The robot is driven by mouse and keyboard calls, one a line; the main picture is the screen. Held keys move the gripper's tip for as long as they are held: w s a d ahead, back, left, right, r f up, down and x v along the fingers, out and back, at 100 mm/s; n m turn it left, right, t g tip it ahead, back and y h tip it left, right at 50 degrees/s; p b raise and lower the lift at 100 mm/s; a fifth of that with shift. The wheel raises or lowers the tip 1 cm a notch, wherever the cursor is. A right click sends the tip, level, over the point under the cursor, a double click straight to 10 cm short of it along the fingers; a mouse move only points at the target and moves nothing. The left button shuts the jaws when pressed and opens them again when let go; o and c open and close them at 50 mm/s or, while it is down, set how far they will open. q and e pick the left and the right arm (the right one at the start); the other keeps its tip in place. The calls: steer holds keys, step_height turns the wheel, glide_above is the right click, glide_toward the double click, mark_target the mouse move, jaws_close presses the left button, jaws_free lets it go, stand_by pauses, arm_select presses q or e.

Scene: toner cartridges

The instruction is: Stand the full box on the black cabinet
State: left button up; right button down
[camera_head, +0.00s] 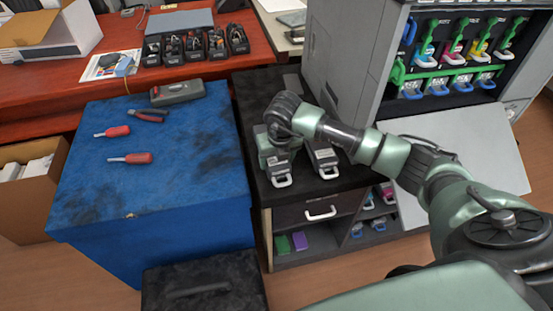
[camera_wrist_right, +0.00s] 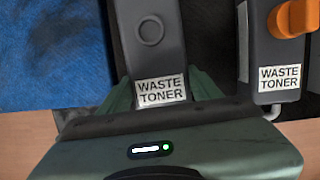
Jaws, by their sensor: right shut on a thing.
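The black cabinet (camera_head: 350,181) stands right of the blue-covered table. My right gripper (camera_wrist_right: 160,98) comes down over the left part of its top and is shut on a dark grey waste toner box (camera_wrist_right: 151,55). This box has a white label and a round grey disc, and its pale handle shows in the head view (camera_head: 282,181). I cannot tell whether it touches the cabinet top. A second waste toner box (camera_head: 324,158) stands on the cabinet just to the right; the wrist view shows its orange cap (camera_wrist_right: 294,17). My left gripper is not in view.
The printer (camera_head: 352,60) is open behind the cabinet, with coloured cartridges (camera_head: 455,50) inside and its pale door (camera_head: 470,140) lowered at the right. The blue table (camera_head: 190,160) at left holds screwdrivers, pliers and a grey case. A dark box (camera_head: 205,285) stands in front.

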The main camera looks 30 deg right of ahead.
steer(key=shift+f, duration=0.25)
steer(key=shift+c, duration=1.2)
jaws_free()
steer(key=shift+f, duration=0.1)
steer(key=p+v, duration=0.5)
steer(key=v, duration=0.1)
steer(key=shift+r, duration=0.4)
steer(key=shift+s+r+p, duration=0.2)
steer(key=shift+r+p, duration=0.1)
steer(key=shift+r, duration=0.3)
